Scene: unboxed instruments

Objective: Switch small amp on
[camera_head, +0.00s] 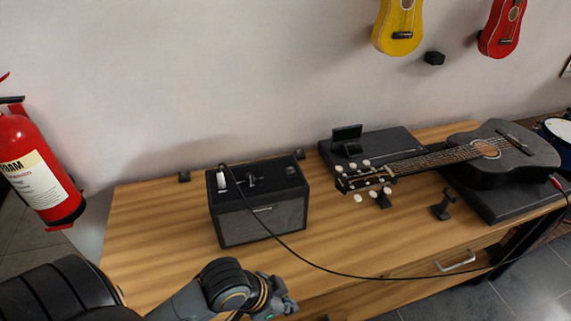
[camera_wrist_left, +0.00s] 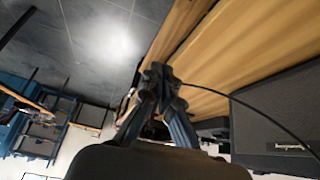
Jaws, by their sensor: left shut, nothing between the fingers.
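The small amp (camera_head: 258,216) is a dark box with a grey front grille, standing on the left part of the wooden table. Its top panel (camera_head: 284,184) carries a white-ended plug and small dark controls; I cannot make out the switch's position. A black cable runs from the plug down over its front. In the left wrist view the amp's grey front (camera_wrist_left: 272,133) shows at the right. My left gripper (camera_head: 284,307) is in front of the amp, near the table's front edge, apart from it. In the left wrist view its fingers (camera_wrist_left: 160,72) meet at the tips, shut and empty. My right gripper is not seen.
The wooden table (camera_head: 150,235) is clear left of the amp. A black guitar (camera_head: 510,160) lies on a dark case (camera_head: 500,200) at the right. The cable (camera_head: 340,269) hangs past the table's front. A red fire extinguisher (camera_head: 38,175) is at the left.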

